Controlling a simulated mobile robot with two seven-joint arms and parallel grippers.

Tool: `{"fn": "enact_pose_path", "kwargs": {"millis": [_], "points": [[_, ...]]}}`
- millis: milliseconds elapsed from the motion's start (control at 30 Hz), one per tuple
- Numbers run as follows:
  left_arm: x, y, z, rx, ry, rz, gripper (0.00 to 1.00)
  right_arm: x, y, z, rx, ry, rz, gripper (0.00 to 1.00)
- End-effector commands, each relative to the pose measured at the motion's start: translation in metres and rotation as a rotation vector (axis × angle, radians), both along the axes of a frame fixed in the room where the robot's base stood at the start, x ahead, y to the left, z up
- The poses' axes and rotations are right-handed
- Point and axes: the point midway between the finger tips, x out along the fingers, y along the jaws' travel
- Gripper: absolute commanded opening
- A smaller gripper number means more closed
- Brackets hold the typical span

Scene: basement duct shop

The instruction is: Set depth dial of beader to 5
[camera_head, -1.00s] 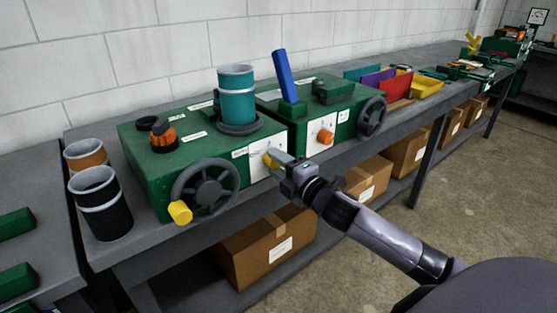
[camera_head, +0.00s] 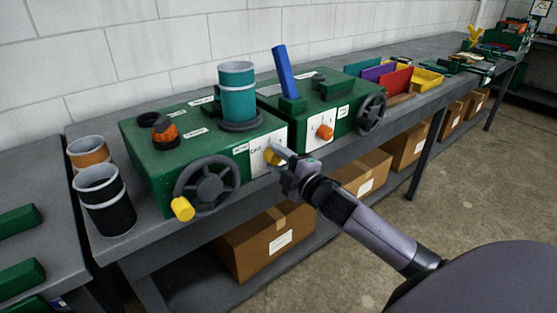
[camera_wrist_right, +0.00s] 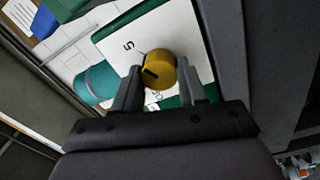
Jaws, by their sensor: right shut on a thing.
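The yellow depth dial (camera_head: 272,157) sits on a white panel on the front of the left green machine (camera_head: 165,172). My right gripper (camera_head: 279,156) is at this dial, with its fingers on either side, shut on it. In the right wrist view the dial (camera_wrist_right: 162,64) shows between the fingertips (camera_wrist_right: 160,78), with a dark mark on its face pointing down and left in the picture. A printed 5 (camera_wrist_right: 128,45) stands on the panel up and left of the dial. Another label below the dial is partly hidden by the fingers. My left gripper is not in view.
A dark handwheel (camera_head: 206,186) with a yellow handle projects left of the panel. A second green machine (camera_head: 335,98) with an orange knob (camera_head: 324,132) stands to the right. A teal cylinder (camera_head: 238,92) stands on the left machine. Cardboard boxes (camera_head: 265,242) lie on the shelf below.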

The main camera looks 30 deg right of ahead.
Motion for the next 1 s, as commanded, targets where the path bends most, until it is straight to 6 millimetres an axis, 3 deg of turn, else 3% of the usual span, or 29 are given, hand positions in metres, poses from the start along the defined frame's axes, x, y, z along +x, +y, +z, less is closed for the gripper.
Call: {"fn": "enact_pose_path", "kwargs": {"millis": [100,133,200,567,1000], "points": [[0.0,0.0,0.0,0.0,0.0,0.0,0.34,0.0,0.0,0.0,0.004,0.001,0.0,0.11],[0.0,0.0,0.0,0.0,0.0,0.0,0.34,0.0,0.0,0.0,0.004,0.001,0.0,0.51],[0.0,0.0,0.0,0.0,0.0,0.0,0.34,0.0,0.0,0.0,0.003,0.001,0.0,0.67],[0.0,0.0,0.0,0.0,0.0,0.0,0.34,-0.003,0.0,-0.001,0.001,0.002,0.001,0.67],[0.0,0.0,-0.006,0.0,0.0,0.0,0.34,-0.052,-0.003,-0.003,0.001,0.002,0.002,0.67]]}}
